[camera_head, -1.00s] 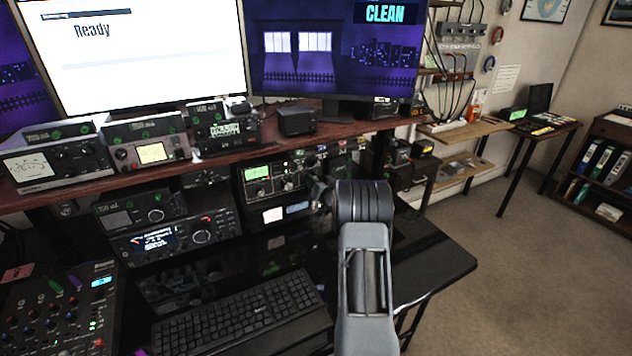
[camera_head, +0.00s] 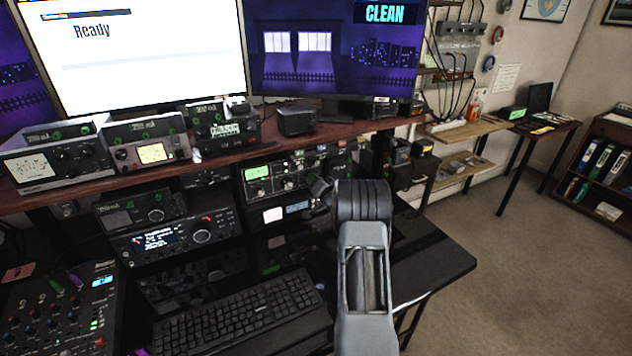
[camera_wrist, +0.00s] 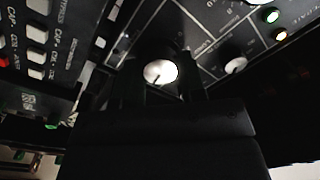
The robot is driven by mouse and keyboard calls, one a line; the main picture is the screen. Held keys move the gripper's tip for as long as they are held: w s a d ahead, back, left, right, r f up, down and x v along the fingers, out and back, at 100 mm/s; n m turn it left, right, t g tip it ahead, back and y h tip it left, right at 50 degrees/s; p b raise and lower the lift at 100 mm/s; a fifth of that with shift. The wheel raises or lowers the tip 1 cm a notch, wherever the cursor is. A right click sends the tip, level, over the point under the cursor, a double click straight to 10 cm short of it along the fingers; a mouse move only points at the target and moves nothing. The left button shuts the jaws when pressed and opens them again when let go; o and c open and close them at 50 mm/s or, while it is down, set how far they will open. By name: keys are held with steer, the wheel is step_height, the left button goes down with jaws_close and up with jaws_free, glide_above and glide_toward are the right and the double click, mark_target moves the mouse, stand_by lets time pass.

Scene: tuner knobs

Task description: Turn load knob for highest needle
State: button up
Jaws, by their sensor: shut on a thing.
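My gripper (camera_wrist: 160,90) shows as dark fingers in the wrist view, shut on a knob (camera_wrist: 160,72) with a bright silver face and dark sides. The knob is on a dark panel with white lettering; I cannot read a label that names it. In the head view my arm reaches to the right part of the black tuner unit (camera_head: 290,172), and my wrist hides the fingers and the held knob. A pale meter (camera_head: 273,214) shows below that unit, too small to read its needle.
A second, smaller silver knob (camera_wrist: 235,65) is right of the held one. A keyboard (camera_head: 240,312) lies on the desk, with other radios (camera_head: 175,236) left of the tuner.

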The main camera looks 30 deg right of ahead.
steer(key=o, duration=0.9)
steer(key=s, duration=0.4)
steer(key=s+a, duration=0.1)
steer(key=s, duration=0.4)
steer(key=s+b, duration=0.1)
steer(key=s, duration=0.3)
steer(key=shift+s+a+f, duration=0.15)
steer(key=shift+s+a, duration=0.05)
steer(key=shift+s, duration=0.2)
stand_by(0.9)
